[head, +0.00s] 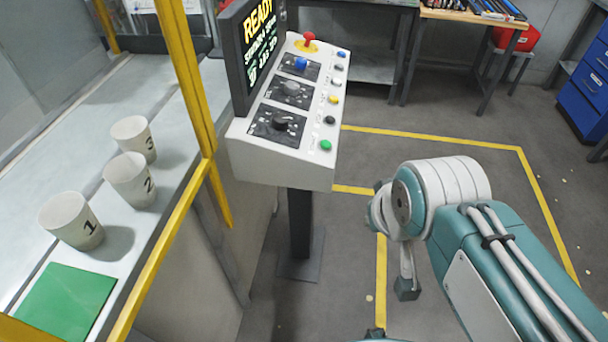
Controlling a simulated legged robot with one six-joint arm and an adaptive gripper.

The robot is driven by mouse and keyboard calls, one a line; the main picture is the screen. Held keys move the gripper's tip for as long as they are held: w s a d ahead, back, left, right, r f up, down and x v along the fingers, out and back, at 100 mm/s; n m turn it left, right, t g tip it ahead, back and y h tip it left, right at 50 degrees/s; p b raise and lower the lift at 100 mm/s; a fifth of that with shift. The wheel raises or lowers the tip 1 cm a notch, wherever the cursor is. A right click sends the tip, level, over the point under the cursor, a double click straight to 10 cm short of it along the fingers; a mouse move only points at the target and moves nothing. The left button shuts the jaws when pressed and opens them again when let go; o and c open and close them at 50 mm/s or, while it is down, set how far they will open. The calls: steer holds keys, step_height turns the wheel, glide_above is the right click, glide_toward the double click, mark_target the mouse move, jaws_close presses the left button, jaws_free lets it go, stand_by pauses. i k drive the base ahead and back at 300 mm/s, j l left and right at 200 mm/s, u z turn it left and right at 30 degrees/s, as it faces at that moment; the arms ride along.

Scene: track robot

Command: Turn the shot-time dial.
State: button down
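A white control console (290,167) stands on a dark post in the head view. Its sloped top carries three dials on black plates: a blue-knobbed one (300,64) at the back, a grey one (290,88) in the middle and a dark one (280,121) at the front. Their labels are too small to read, so I cannot tell which is the shot-time dial. My arm comes in from the lower right. What seems to be part of my gripper (406,288) hangs below the wrist, right of the console and apart from it. Most of it is hidden behind my arm.
A screen (258,45) reading READY stands along the console's left side. A red knob (309,39) and several coloured buttons share the panel. Yellow posts (190,75) and a counter with numbered cups (72,220) lie left. Floor inside the yellow line is clear.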

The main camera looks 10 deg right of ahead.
mark_target(291, 89)
steer(key=i+l, duration=0.2)
steer(key=i, duration=0.3)
steer(key=i+l, duration=0.15)
steer(key=i, duration=0.3)
steer(key=u, duration=0.05)
